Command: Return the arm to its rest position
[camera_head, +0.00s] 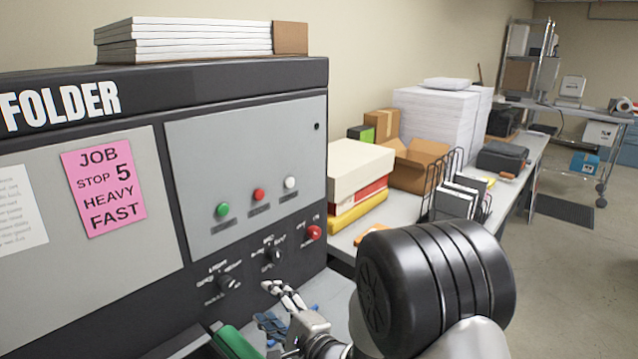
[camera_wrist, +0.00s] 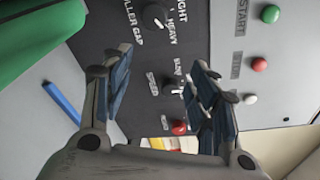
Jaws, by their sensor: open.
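My gripper (camera_head: 275,308) is in front of the lower panel of the folder machine (camera_head: 245,150). In the wrist view its two fingers (camera_wrist: 162,68) stand apart with nothing between them. The roller gap knob (camera_wrist: 156,16) and the speed knob (camera_wrist: 174,86) show beyond the fingers, apart from them as far as I can tell. The same roller gap knob (camera_head: 228,283) and speed knob (camera_head: 273,255) show in the head view, above the gripper. My arm reaches in from the bottom right. The knob settings are too small to read surely.
A pink note (camera_head: 104,185) reads stop 5, heavy, fast. A bench (camera_head: 400,215) with boxes and a wire rack (camera_head: 462,195) stands right.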

